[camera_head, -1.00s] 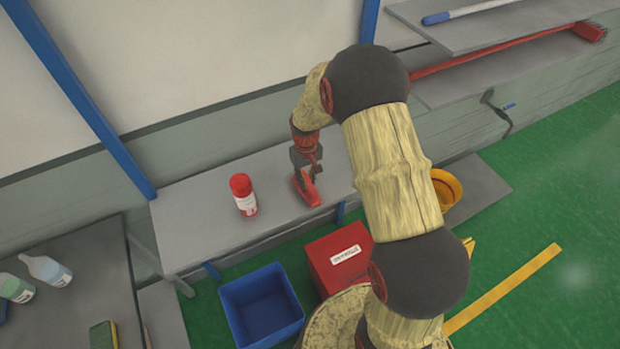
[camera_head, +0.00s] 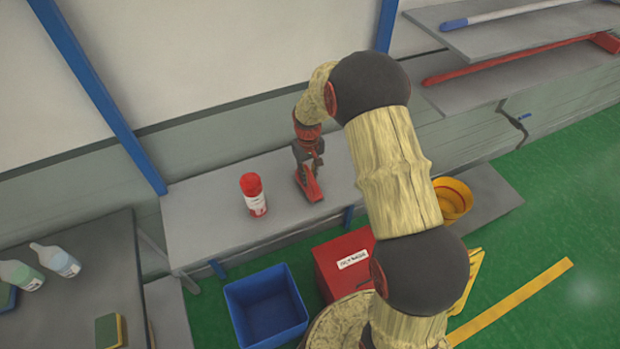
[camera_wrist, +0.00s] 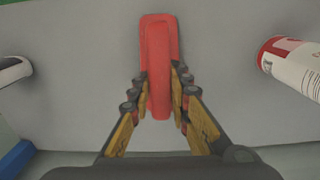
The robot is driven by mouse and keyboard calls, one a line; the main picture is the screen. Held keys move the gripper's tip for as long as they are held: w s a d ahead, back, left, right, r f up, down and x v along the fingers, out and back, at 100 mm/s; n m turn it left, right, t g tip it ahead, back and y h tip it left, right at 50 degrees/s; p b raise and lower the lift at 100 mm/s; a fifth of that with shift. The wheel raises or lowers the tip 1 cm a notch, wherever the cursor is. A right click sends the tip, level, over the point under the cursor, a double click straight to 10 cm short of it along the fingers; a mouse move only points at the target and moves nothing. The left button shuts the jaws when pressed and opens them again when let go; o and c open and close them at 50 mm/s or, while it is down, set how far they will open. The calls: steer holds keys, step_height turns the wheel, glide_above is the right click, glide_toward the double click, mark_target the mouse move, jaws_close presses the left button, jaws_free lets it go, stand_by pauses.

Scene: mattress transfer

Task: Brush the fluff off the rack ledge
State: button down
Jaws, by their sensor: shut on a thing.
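The rack ledge (camera_head: 220,222) is a long grey shelf along the wall. My gripper (camera_head: 306,168) is above it, shut on the handle of a red brush (camera_head: 313,190). The brush is low over the ledge, to the right of a red and white can (camera_head: 254,196); I cannot tell whether it touches the surface. In the wrist view, the fingers of my gripper (camera_wrist: 160,88) clasp the red brush (camera_wrist: 157,40) from both sides. Its bristles are hidden beneath it. I cannot make out any fluff on the ledge.
The can stands close to the brush's left. A blue bin (camera_head: 235,308), a red box (camera_head: 330,282) and a yellow bucket (camera_head: 462,190) are below the ledge or to its right. Bottles (camera_head: 60,262) and a sponge (camera_head: 108,330) lie on the dark table at left. Long-handled tools lie upper right.

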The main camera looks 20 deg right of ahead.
mark_target(314, 183)
steer(key=shift+w+f+b, duration=0.15)
steer(key=shift+w+b, duration=0.35)
steer(key=shift+w, duration=2.8)
steer(key=shift+s, duration=3.55)
steer(key=shift+s+f, duration=0.15)
steer(key=shift+s, duration=1.7)
steer(key=shift+w+r+p, duration=0.1)
steer(key=shift+r+p, duration=1.85)
steer(key=shift+r, duration=1.15)
steer(key=shift+r+p, duration=0.9)
steer(key=shift+r, duration=0.7)
steer(key=shift+f, duration=0.15)
